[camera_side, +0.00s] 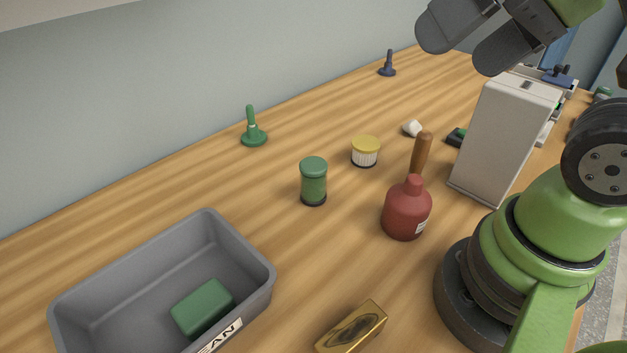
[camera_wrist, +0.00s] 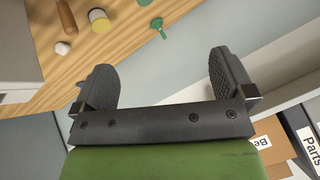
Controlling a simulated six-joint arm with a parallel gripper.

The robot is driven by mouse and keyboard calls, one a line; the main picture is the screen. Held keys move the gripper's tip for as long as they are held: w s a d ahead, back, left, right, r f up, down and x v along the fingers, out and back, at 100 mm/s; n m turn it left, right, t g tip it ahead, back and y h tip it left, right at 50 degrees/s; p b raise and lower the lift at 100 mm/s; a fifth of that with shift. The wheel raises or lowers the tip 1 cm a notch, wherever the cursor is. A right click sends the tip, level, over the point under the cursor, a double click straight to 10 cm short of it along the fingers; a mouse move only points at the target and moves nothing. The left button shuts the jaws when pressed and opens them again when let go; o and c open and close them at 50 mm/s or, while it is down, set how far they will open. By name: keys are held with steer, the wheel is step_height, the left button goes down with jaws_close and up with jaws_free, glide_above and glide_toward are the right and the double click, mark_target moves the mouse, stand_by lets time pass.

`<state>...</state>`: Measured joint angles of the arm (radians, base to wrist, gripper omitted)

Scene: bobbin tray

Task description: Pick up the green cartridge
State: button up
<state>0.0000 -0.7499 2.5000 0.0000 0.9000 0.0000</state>
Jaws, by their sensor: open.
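The green cartridge (camera_side: 313,182), a short upright cylinder with a dark base, stands on the wooden table in the middle of the side view. A green piece at the top edge of the wrist view may be part of it; I cannot tell. My gripper (camera_side: 462,48) is high at the top right of the side view, well apart from the cartridge. In the wrist view my gripper (camera_wrist: 160,65) has its fingers spread with nothing between them.
A yellow-capped white cylinder (camera_side: 365,152) and a red bottle (camera_side: 406,210) stand right of the cartridge. A green peg (camera_side: 253,130) is behind it. A grey bin (camera_side: 130,260) holds a green block (camera_side: 203,307). A gold bar (camera_side: 352,328) lies in front; a white box (camera_side: 503,135) stands right.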

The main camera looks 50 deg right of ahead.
steer(key=shift+c, duration=0.2)
steer(key=shift+c, duration=1.4)
steer(key=n+g+h, duration=0.1)
steer(key=g+h, duration=0.1)
steer(key=g, duration=0.4)
glide_above(313, 164)
step_height(313, 164, down, 13)
steer(key=shift+g, duration=0.6)
steer(key=f, duration=0.9)
steer(key=shift+w, duration=0.35)
steer(key=shift+s+d+f, duration=0.1)
steer(key=shift+s+f, duration=0.1)
steer(key=shift+f, duration=1.2)
steer(key=shift+s+f, duration=0.15)
steer(key=shift+f, duration=1.2)
